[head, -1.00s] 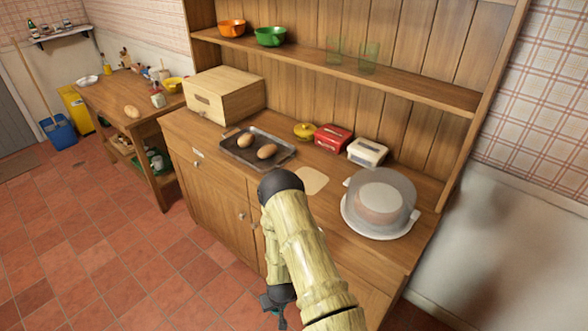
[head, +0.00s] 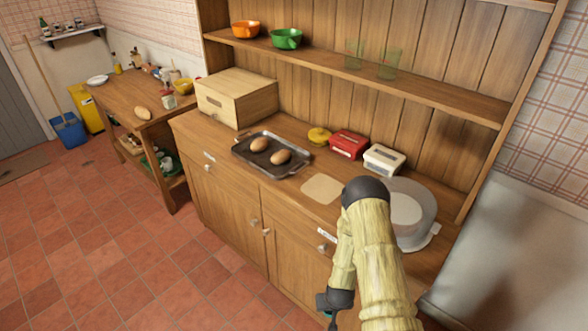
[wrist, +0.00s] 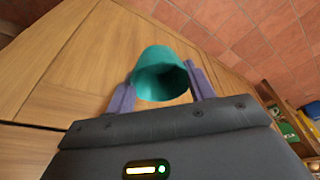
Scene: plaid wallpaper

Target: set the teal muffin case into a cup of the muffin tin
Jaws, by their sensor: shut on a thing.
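The teal muffin case (wrist: 163,72) is a small tapered cup in the wrist view. It sits between the two purple fingers of my gripper (wrist: 164,84), which is shut on it. Its open mouth faces the wrist camera and looks empty inside. In the head view my gripper is low at the bottom edge, in front of the wooden cabinet, with only a sliver of teal (head: 331,314) showing beside it. I cannot make out a muffin tin in either view.
A dark tray (head: 245,156) with two brown roundish foods, a tan board (head: 321,188), a red box (head: 348,144) and a white box (head: 384,159) stand on the cabinet top. A clear cake dome (head: 424,205) is partly behind my arm. A wooden bread box (head: 237,98) stands left.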

